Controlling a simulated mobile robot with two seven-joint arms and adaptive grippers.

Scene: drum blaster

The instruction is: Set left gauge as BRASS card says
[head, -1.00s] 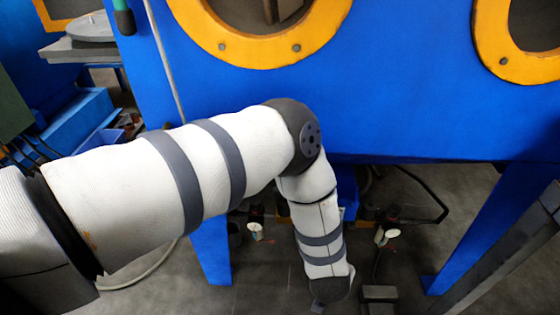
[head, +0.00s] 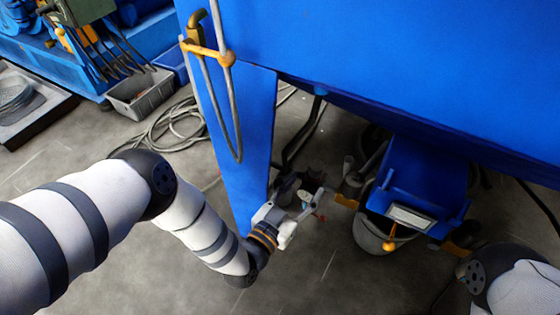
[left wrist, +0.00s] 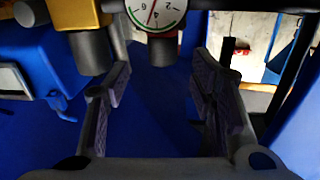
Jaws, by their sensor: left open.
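In the left wrist view a round white gauge (left wrist: 157,14) with dark numerals and a red needle is at the top centre, its upper part cut off by the frame. Its numerals look upside down, so I cannot read it surely. A dark cylindrical stem or knob (left wrist: 163,50) hangs below it. My left gripper (left wrist: 160,78) is open, its two fingers on either side of that stem, with nothing visibly held. In the head view my left gripper (head: 293,217) is low, beside the blue leg. No legible BRASS card shows. My right gripper is out of view.
A yellow block (left wrist: 83,14) with a dark cylinder stands left of the gauge. In the head view a blue box (head: 425,180) with a whitish label (head: 410,218) hangs above a grey bucket (head: 375,236). A blue leg (head: 240,140) stands close to my left gripper. Open floor lies in front.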

